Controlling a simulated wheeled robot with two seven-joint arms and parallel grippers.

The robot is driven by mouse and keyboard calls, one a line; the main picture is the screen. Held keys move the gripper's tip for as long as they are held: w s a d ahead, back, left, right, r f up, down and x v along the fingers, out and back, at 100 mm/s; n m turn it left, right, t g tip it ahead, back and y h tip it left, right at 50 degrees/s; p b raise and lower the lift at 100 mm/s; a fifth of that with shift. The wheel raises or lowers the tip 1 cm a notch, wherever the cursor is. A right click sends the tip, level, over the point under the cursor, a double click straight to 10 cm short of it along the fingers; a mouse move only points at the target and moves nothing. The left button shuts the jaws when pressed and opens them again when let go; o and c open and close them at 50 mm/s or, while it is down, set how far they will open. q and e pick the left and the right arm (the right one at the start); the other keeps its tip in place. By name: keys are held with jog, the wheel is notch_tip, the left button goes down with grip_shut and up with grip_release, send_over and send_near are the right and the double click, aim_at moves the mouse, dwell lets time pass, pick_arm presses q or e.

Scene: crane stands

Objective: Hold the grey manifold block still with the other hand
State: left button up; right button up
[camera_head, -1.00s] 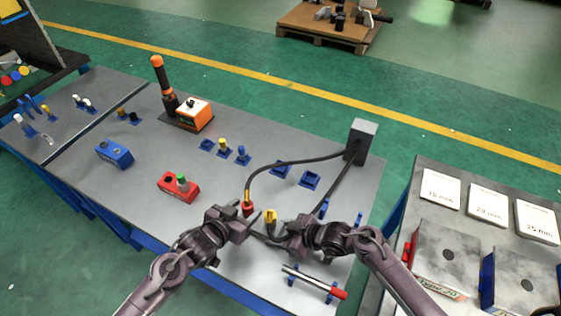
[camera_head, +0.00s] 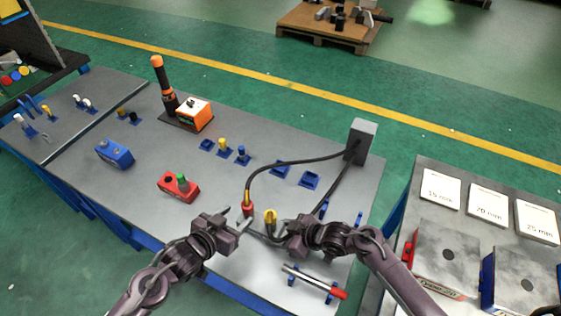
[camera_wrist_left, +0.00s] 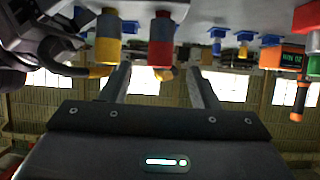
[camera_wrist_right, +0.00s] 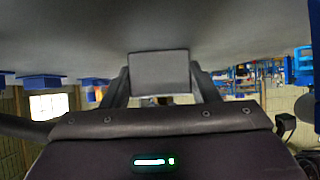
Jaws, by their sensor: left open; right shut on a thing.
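My right gripper (camera_head: 290,232) is shut on a grey block, which fills the space between its fingers in the right wrist view (camera_wrist_right: 160,72). In the head view that block is mostly hidden by the gripper. My left gripper (camera_head: 243,224) is open and empty, facing the right one across a small gap. A red hose end (camera_head: 247,208) and a yellow hose end (camera_head: 270,217) stand close to the two grippers. In the left wrist view the red end (camera_wrist_left: 161,40) and the yellow end (camera_wrist_left: 108,38) show above the open fingers, apart from them.
Black hoses run to a tall grey box (camera_head: 361,141) at the table's right. A red-handled bar (camera_head: 315,280) lies on blue rests at the front. A red block (camera_head: 178,187) and a blue block (camera_head: 114,153) stand left. The table between them and the hoses is clear.

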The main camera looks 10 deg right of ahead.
pick_arm(q)
jog(key=shift+s+a+r, duration=0.1)
jog(key=shift+s, duration=0.05)
jog(key=v, duration=1.2)
pick_arm(e)
jog(key=o, duration=1.3)
jog(key=shift+c, duration=0.2)
